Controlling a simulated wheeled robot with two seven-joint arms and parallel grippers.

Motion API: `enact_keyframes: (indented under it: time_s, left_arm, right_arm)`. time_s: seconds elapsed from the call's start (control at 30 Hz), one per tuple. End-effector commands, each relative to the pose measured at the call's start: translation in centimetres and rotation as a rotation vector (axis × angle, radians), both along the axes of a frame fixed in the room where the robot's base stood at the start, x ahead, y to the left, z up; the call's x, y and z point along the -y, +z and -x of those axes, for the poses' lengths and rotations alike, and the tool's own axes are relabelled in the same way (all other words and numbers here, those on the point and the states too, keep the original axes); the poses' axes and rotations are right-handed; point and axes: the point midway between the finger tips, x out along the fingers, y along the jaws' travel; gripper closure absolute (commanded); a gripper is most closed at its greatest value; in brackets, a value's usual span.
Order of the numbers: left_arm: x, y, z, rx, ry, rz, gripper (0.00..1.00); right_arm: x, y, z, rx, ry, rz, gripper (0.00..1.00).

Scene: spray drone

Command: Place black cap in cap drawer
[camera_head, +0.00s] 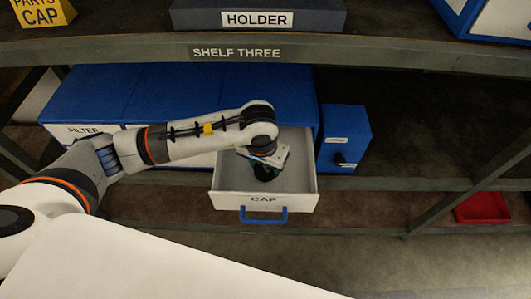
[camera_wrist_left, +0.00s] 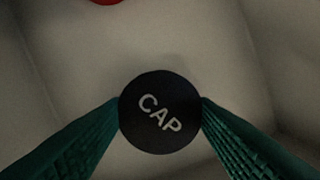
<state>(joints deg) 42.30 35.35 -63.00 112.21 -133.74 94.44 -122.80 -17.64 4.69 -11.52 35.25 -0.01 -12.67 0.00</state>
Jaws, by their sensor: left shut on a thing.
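The black cap (camera_wrist_left: 160,112), a round disc with white CAP lettering, is between the two green fingers of my left gripper (camera_wrist_left: 160,118) in the left wrist view. The fingers are shut on its sides. The white cap drawer (camera_head: 264,201), labelled CAP with a blue handle (camera_head: 264,215), is pulled open in the head view. My left gripper (camera_head: 266,172) points down inside the drawer's outline, over its floor. The pale drawer floor (camera_wrist_left: 80,70) shows behind the cap. How far the cap is above the floor I cannot tell. My right gripper is not in view.
A red thing (camera_wrist_left: 106,1) shows at the top edge of the left wrist view. The blue cabinet (camera_head: 180,95) surrounds the drawer, with a small blue box (camera_head: 343,138) to its right. Shelf three (camera_head: 240,51) runs above. A red bin (camera_head: 482,207) sits at lower right.

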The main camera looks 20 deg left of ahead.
Motion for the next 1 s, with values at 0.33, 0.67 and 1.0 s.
enact_keyframes:
  time_s: [0.33, 0.67, 1.0]
  left_arm:
    - [-0.9, -0.8, -3.1, 0.000, 0.004, 0.001, 0.70]
    - [-1.1, -2.2, -3.9, 0.002, 0.000, 0.000, 0.70]
    - [-1.1, -2.4, -3.8, 0.001, -0.001, 0.000, 0.30]
  right_arm:
    - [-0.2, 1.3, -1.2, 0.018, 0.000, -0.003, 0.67]
    - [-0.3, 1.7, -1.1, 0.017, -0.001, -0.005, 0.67]
    - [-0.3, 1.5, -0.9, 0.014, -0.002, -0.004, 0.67]
